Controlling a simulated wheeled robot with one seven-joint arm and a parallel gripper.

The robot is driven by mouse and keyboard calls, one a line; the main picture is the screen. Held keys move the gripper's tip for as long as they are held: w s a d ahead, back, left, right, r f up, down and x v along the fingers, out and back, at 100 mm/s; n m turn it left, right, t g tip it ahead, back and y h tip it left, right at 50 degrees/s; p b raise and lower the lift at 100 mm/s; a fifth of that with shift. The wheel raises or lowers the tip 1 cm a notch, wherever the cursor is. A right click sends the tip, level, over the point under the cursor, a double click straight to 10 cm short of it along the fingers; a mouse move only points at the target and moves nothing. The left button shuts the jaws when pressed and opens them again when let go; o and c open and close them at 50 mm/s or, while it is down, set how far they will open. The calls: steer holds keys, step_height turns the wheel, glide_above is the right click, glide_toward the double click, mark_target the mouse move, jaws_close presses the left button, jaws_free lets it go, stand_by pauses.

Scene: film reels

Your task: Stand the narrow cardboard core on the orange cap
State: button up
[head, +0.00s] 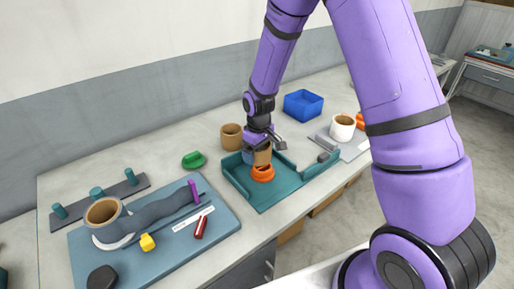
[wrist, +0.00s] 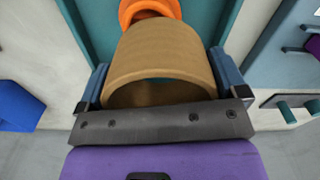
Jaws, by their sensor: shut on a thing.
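A tan cardboard core (head: 264,156) is held in my gripper (head: 258,153), directly above the orange cap (head: 263,174). The cap sits in the teal tray (head: 238,181). The core looks about upright; I cannot tell whether its lower end touches the cap. In the wrist view my gripper (wrist: 160,66) is shut with its blue fingers on either side of the core (wrist: 160,50), and part of the orange cap (wrist: 150,9) shows beyond it.
A blue bin (head: 303,105) stands behind the tray. A white reel with a brown core (head: 342,128) is on a grey mat at right. A blue board (head: 150,250) with a film strip, a wider core and small items lies at left. A green piece (head: 193,160) lies between.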

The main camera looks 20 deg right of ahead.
steer(key=shift+s+d+f, duration=0.1)
steer(key=shift+s+d, duration=0.05)
steer(key=shift+d, duration=0.55)
steer(key=shift+d+f, duration=0.1)
steer(key=shift+f, duration=2.75)
steer(key=shift+f, duration=0.6)
steer(key=o, duration=0.6)
steer(key=shift+r, duration=0.15)
steer(key=shift+r, duration=5.4)
